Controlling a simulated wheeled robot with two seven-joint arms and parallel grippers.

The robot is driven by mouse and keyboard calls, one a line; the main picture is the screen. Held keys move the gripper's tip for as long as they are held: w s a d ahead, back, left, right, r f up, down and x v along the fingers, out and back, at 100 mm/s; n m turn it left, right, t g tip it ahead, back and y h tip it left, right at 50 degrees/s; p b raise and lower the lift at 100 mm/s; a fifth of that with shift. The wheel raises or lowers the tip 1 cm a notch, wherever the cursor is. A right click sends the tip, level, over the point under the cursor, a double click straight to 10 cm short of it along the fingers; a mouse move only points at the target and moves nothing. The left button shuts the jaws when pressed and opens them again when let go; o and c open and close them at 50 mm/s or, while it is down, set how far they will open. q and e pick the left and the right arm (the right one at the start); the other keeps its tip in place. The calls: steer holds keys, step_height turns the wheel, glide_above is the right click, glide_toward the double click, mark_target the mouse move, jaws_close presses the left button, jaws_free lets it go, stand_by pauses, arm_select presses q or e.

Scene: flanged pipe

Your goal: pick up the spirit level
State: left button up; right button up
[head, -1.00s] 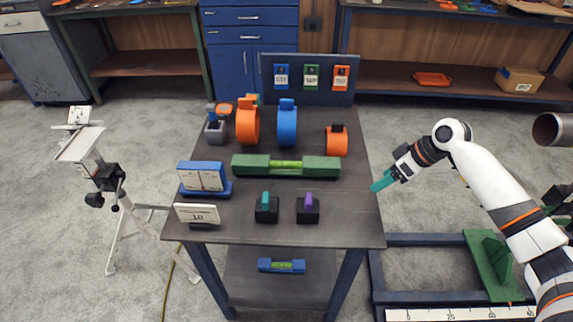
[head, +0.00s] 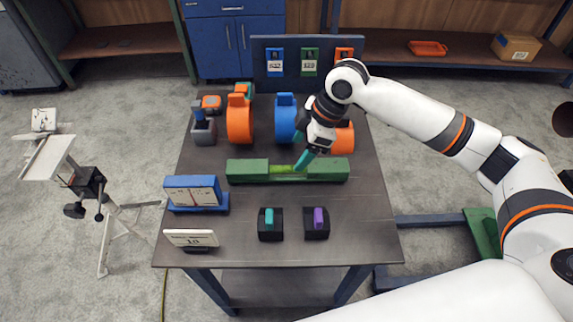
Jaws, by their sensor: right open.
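The green spirit level (head: 248,171) lies flat across the middle of the table, with a bright yellow-green vial section in its centre. My right gripper (head: 303,161) reaches in from the right with its teal fingers pointing down at the level, just right of the vial. The fingers cover a small part of the level. The jaws are open; whether they touch the level or straddle it I cannot tell. My left gripper is out of view.
Behind the level stand an orange ring (head: 239,119), a blue ring (head: 285,117) and an orange cylinder (head: 343,139) close to my right wrist. In front are a teal-topped block (head: 270,224) and a purple-topped block (head: 316,223). A blue gauge (head: 192,192) stands left.

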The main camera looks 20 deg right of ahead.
mark_target(288, 165)
steer(key=shift+x, duration=1.2)
steer(key=shift+w+a+f, duration=0.25)
steer(key=shift+f, duration=0.35)
steer(key=x, duration=0.3)
steer(key=shift+w+f+p, duration=0.15)
steer(key=shift+f+p, duration=0.1)
steer(key=shift+p, duration=0.1)
steer(key=shift+w+a+f, duration=0.1)
steer(key=shift+a+f, duration=0.15)
steer(key=shift+f, duration=0.25)
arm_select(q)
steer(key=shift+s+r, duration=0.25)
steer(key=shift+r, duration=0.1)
arm_select(e)
steer(key=shift+r, duration=0.1)
steer(key=c, duration=1.4)
